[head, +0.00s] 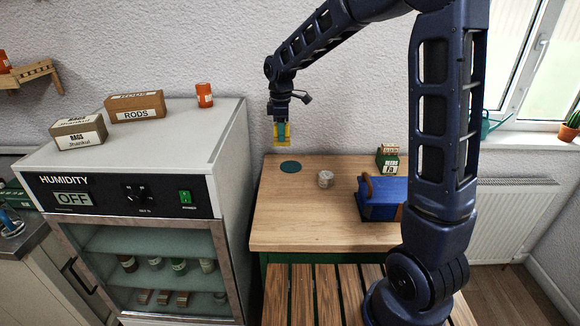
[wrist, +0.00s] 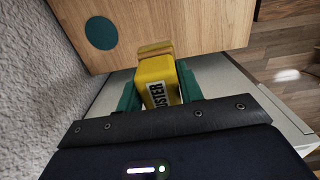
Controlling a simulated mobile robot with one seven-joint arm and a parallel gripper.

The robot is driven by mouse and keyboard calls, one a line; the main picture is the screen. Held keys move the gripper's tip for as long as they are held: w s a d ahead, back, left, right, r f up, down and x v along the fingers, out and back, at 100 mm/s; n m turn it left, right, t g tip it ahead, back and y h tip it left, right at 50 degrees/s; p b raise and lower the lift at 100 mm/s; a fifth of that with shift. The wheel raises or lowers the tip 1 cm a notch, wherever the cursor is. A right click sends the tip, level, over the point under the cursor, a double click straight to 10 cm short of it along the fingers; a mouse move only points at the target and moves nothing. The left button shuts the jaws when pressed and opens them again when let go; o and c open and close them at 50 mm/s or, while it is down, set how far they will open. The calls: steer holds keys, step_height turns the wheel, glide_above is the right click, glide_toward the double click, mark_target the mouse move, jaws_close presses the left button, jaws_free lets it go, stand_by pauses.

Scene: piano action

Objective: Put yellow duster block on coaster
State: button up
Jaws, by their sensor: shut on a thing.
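My gripper (head: 281,133) is shut on the yellow duster block (wrist: 158,82), which shows part of a label reading "USTER" in the wrist view. In the head view the yellow block (head: 276,141) hangs from the gripper above the back left of the wooden table. The coaster (head: 290,167) is a dark teal disc lying flat at the table's back left corner. It also shows in the wrist view (wrist: 101,33), up and left of the block, with nothing on it. The block is apart from the coaster and in the air.
A small pale tin (head: 325,179) stands on the table (head: 285,222) right of the coaster. A blue box (head: 383,199) and a green reeds box (head: 387,160) stand further right. The humidity cabinet (head: 231,170) borders the table's left side; the wall is behind.

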steer(key=w+d, duration=0.3)
steer(key=w, duration=1.3)
glide_above(291, 166)
step_height(291, 166, down, 20)
steer(key=shift+s+f, duration=0.1)
steer(key=shift+f, duration=0.1)
steer(key=o, duration=1)
